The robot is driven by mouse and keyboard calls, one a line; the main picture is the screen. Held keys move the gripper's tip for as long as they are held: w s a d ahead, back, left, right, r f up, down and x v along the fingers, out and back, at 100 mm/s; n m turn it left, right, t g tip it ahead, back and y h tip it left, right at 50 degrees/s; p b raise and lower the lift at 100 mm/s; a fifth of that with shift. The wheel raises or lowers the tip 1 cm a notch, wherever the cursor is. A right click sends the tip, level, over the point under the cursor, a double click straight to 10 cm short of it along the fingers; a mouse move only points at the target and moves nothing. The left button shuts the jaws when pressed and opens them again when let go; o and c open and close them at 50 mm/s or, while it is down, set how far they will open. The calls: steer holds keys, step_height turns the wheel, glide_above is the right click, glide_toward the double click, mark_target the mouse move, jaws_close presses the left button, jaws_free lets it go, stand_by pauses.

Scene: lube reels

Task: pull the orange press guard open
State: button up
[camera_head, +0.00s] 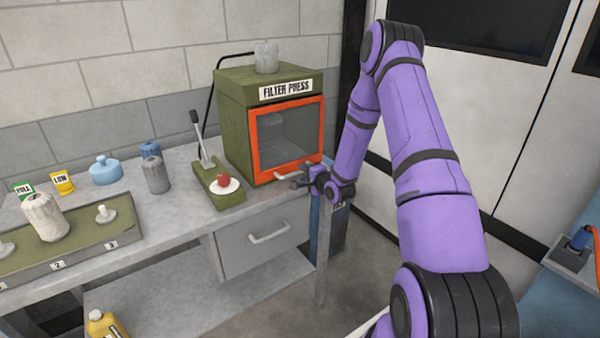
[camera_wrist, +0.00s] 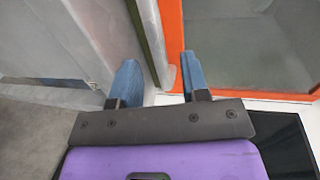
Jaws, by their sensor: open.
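The orange press guard (camera_head: 258,143) is a framed clear window on the front of the green filter press (camera_head: 233,115). It looks shut flush with the box. A pale bar handle (camera_head: 292,172) shows along its lower edge. My gripper (camera_head: 299,184) is just in front of the guard's lower right part, close to the handle. In the wrist view my gripper (camera_wrist: 158,80) has its two blue fingers apart, with the orange frame (camera_wrist: 172,35) and the press's green edge beyond the gap. I cannot tell whether the fingers touch the handle.
A grey drawer (camera_head: 262,238) is below the bench top. A grey canister (camera_head: 265,57) sits on the press. White cabinet doors (camera_head: 480,120) stand behind my arm. Filters and a tray are at left.

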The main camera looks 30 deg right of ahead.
mark_target(301, 172)
steer(key=shift+x, duration=1.8)
steer(key=shift+c, duration=0.4)
jaws_close()
